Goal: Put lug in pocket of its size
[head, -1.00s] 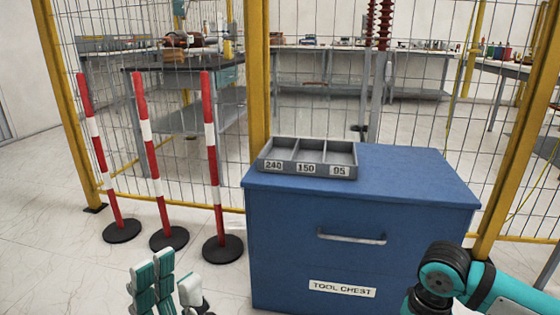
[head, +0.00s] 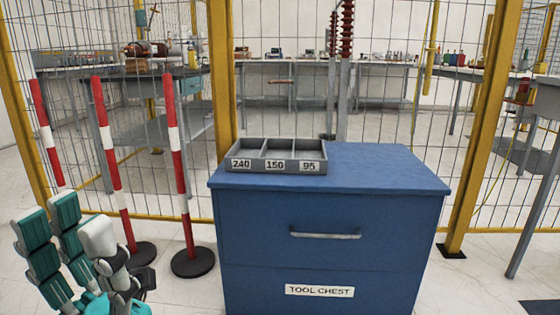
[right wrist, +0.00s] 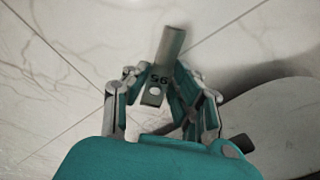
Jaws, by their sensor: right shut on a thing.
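The grey tray (head: 268,167) has three pockets labelled 240, 150 and 95 from left to right; all three look empty. It sits on the blue tool chest (head: 390,178). My left gripper (head: 76,240) is open and empty at the lower left of the head view, left of the chest. My right gripper is outside the head view.
Red-and-white posts (head: 176,165) on black bases stand left of the chest. A wire fence with yellow posts (head: 221,75) runs behind it. The chest top right of the tray is clear. A grey table (head: 540,160) stands at the right edge.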

